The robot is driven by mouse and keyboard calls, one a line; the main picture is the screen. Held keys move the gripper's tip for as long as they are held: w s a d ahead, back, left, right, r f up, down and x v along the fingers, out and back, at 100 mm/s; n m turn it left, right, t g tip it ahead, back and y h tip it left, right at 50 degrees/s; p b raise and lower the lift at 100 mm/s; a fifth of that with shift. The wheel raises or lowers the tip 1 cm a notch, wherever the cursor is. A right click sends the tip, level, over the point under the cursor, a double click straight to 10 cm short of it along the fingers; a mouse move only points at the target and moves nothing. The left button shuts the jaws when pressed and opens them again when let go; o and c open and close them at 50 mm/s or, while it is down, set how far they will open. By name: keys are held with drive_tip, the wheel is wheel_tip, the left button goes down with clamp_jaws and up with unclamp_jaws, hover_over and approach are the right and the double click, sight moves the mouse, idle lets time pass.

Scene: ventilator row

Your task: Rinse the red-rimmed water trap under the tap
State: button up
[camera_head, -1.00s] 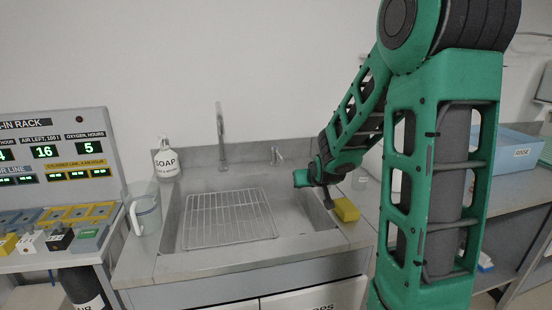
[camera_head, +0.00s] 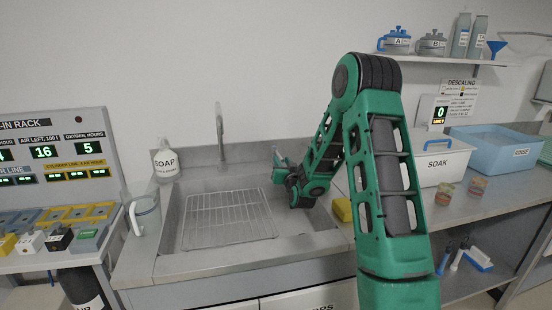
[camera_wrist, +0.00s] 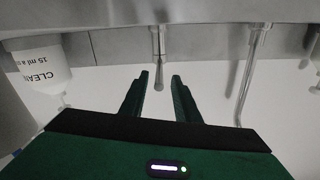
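Two small cups with coloured bands, perhaps water traps, stand on the right counter: one (camera_head: 445,194) and another (camera_head: 477,186). I cannot tell which has the red rim. The tall tap spout (camera_head: 221,135) rises behind the sink; it also shows in the wrist view (camera_wrist: 254,72). My gripper (camera_head: 281,166) is over the sink's back right, its fingers partly hidden in the head view. In the wrist view my gripper (camera_wrist: 160,78) has its fingers apart and empty. A short metal lever (camera_wrist: 159,45) shows in line with the gap between them.
The sink holds a wire rack (camera_head: 228,218). A soap bottle (camera_head: 165,160) and a clear jug (camera_head: 146,214) stand left. A yellow sponge (camera_head: 342,209) lies close to my arm. A SOAK bin (camera_head: 440,162) and blue RINSE tray (camera_head: 500,150) stand right.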

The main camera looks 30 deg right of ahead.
sight(276, 150)
drive_tip(key=x, duration=0.7)
drive_tip(key=shift+w+d, duration=0.1)
clamp_jaws()
